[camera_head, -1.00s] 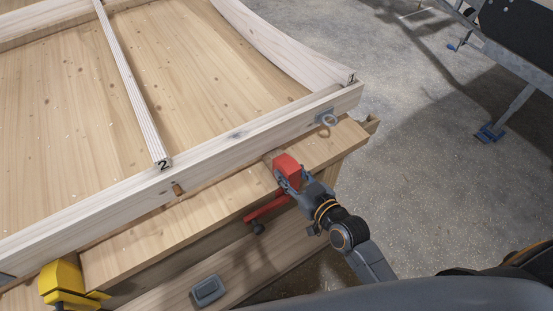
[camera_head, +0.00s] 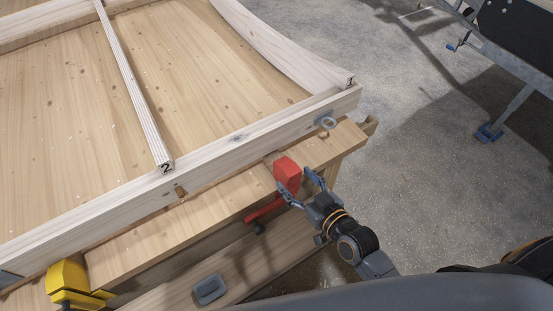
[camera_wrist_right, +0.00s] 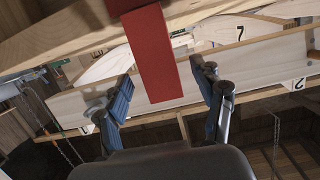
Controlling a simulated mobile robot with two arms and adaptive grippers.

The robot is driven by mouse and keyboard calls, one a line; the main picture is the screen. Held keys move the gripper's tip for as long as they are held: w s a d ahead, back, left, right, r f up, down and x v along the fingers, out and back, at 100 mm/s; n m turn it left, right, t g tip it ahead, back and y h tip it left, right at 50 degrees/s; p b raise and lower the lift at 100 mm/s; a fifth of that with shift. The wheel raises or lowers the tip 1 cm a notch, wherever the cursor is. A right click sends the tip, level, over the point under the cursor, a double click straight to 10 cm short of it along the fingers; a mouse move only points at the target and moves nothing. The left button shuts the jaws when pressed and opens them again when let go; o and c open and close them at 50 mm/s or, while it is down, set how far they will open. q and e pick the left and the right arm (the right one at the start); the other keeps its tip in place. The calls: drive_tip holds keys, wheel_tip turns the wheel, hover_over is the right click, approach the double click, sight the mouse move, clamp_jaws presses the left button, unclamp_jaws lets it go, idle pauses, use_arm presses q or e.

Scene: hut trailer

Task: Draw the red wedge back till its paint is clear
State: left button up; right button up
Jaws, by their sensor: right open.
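The red wedge (camera_head: 288,170) sits at the near edge of the wooden bench (camera_head: 150,235), against the pale wooden frame rail (camera_head: 90,205). In the right wrist view the red wedge (camera_wrist_right: 152,55) hangs down as a long flat red piece between the fingers. My right gripper (camera_head: 296,181) is open at the wedge's near end. In the wrist view its fingers (camera_wrist_right: 162,80) stand apart, with visible gaps on both sides of the wedge. The wedge's far end at the rail is hard to make out. My left gripper is out of view.
A red bar with a dark knob (camera_head: 265,211) lies below the wedge under the bench edge. A yellow clamp (camera_head: 68,280) is at lower left. Concrete floor to the right is open up to a trailer (camera_head: 515,65).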

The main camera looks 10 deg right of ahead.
drive_tip(key=shift+r+p+v, duration=0.15)
drive_tip(key=shift+p+v, duration=0.45)
drive_tip(key=shift+v, duration=0.55)
drive_tip(key=shift+r+p+v, duration=0.2)
drive_tip(key=shift+p+v, duration=0.35)
drive_tip(key=shift+v, duration=0.6)
drive_tip(key=shift+w, duration=0.1)
